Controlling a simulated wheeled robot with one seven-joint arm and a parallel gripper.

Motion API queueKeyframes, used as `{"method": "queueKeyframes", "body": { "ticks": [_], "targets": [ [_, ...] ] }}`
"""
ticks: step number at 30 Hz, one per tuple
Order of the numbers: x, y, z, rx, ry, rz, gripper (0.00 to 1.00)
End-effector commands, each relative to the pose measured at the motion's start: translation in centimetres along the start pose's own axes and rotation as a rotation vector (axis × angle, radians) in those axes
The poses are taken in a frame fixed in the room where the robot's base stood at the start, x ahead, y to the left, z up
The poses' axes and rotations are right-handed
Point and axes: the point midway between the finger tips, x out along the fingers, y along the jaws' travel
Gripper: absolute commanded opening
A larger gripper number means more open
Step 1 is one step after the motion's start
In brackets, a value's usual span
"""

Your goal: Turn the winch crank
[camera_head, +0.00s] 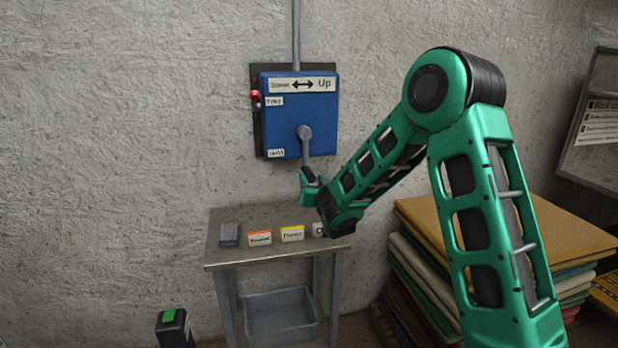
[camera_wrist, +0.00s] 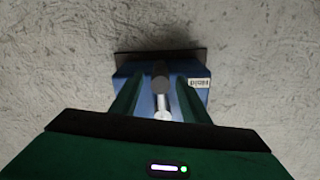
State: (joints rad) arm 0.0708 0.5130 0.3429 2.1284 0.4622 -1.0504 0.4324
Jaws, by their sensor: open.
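The winch is a blue box (camera_head: 286,92) on a dark backplate on the wall, with a "Down/Up" double-arrow label. Its grey crank (camera_head: 306,143) hangs downward from a hub on the box's lower front. My gripper (camera_head: 309,180) is at the crank's lower end, below the box. In the wrist view, my open gripper (camera_wrist: 159,86) has one finger on each side of the crank (camera_wrist: 160,104), whose grip points toward the camera. The blue box (camera_wrist: 205,96) lies behind it. I cannot tell whether either finger touches the crank.
A red-knobbed lever (camera_head: 255,96) is on the box's left side. Below stands a small metal table (camera_head: 215,260) with labelled blocks (camera_head: 259,238) and a grey bin (camera_head: 280,316) under it. Folded rugs (camera_head: 410,265) are stacked at right. A post with a green button (camera_head: 169,315) stands at lower left.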

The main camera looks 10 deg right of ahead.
Motion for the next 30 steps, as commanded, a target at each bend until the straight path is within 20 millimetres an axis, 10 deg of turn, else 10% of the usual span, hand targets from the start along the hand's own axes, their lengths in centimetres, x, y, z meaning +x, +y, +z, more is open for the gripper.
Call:
{"method": "queueKeyframes", "body": {
  "ticks": [9, 21, 27, 30],
  "targets": [
    [4.2, 0.0, 0.0, -0.001, 0.000, 0.001, 0.42],
    [4.9, -0.1, 0.0, -0.002, 0.000, 0.000, 0.42],
    [4.9, -0.1, 0.0, -0.002, 0.000, 0.000, 0.00],
    [4.9, 0.6, -0.1, -0.002, 0.001, 0.004, 0.00]
  ]
}}
